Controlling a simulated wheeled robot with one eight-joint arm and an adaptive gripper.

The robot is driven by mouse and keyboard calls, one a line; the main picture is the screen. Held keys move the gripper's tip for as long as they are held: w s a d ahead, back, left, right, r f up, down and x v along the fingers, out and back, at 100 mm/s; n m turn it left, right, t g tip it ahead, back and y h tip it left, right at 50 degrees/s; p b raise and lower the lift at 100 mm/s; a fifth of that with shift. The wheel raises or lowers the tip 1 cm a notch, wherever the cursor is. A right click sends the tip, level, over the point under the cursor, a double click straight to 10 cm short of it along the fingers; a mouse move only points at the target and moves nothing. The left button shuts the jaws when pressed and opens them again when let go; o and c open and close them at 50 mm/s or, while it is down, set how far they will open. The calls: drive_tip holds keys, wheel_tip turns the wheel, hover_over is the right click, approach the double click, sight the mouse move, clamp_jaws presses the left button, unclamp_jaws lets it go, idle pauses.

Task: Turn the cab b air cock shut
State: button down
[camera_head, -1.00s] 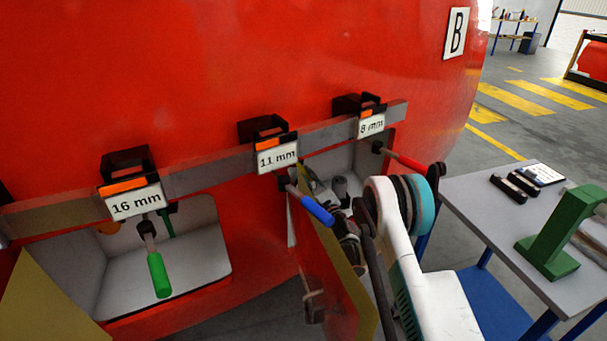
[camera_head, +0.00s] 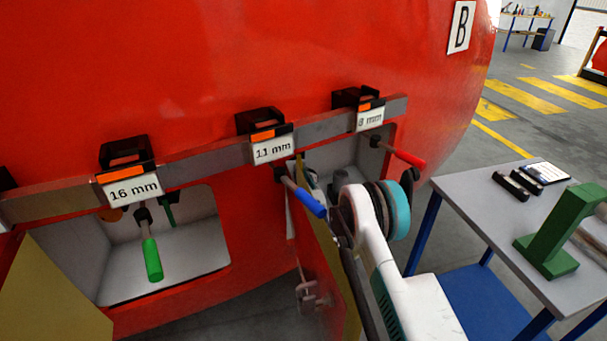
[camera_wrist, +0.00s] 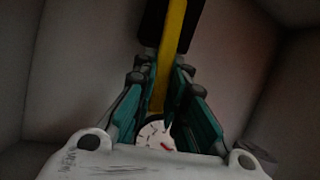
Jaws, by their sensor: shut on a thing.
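In the wrist view, a long yellow lever (camera_wrist: 174,45), which looks like the air cock's handle, runs down between the teal fingers of my gripper (camera_wrist: 164,72). The fingers are shut on it, one on each side. A black part lies behind the lever's upper end. In the head view, my arm reaches into the right-hand recess (camera_head: 365,160) of the red nosecone marked with a B sign (camera_head: 460,27). There, my fingers and the lever are hidden behind my arm and the open hatch door (camera_head: 318,262). The cock's body cannot be made out.
A round white dial (camera_wrist: 155,133) with a red mark shows below the lever. A rail (camera_head: 200,168) carries hanging tools with green (camera_head: 152,260), blue (camera_head: 303,198) and red (camera_head: 409,158) handles near my arm. A grey table (camera_head: 470,205) stands at the right.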

drive_tip(key=c, duration=1.6)
unclamp_jaws()
drive_tip(key=v, duration=0.7)
drive_tip(key=shift+s+d, duration=0.15)
drive_tip(key=shift+s, duration=0.05)
drive_tip(key=shift+f, duration=0.15)
